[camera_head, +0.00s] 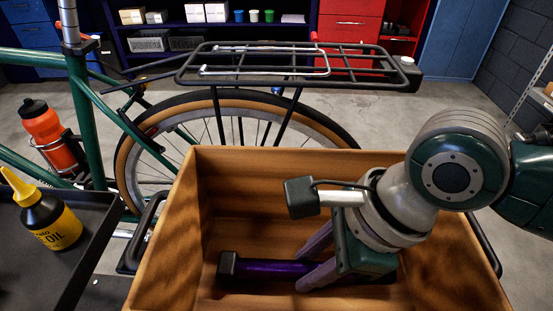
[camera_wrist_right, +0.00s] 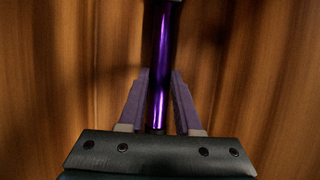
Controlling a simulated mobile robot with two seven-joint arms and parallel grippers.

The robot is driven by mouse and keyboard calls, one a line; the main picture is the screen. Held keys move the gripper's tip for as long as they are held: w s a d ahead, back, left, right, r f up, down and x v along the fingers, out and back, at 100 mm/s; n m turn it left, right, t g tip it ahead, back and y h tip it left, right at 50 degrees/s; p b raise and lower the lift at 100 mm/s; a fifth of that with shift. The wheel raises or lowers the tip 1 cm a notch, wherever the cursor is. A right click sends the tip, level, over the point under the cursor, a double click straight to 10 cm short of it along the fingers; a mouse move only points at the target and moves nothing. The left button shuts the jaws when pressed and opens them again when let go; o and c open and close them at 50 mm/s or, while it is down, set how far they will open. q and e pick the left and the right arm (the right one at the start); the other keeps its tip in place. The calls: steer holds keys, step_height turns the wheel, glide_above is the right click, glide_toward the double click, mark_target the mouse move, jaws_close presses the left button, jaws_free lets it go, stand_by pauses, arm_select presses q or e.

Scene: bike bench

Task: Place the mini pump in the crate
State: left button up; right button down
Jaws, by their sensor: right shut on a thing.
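The mini pump (camera_head: 262,269) is a purple tube with a black end, lying level inside the wooden crate (camera_head: 215,160), low near its floor. My right gripper (camera_head: 310,265) reaches down into the crate with its fingers on either side of the pump, shut on it. In the right wrist view the purple tube of the pump (camera_wrist_right: 162,70) runs between the two fingers (camera_wrist_right: 159,95), with wood grain around it. I cannot tell whether the pump touches the crate floor. The pump's right end is partly hidden behind my gripper. My left gripper is not in view.
A green bicycle with a black rear rack (camera_head: 290,65) stands behind the crate. A dark tray (camera_head: 75,265) at the left holds a black and yellow bottle (camera_head: 48,220). The crate walls stand close around my right gripper; the space above is open.

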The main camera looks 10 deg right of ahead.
steer(key=shift+f, duration=0.15)
steer(key=c, duration=0.6)
jaws_free()
steer(key=p+v, duration=0.4)
steer(key=v, duration=0.8)
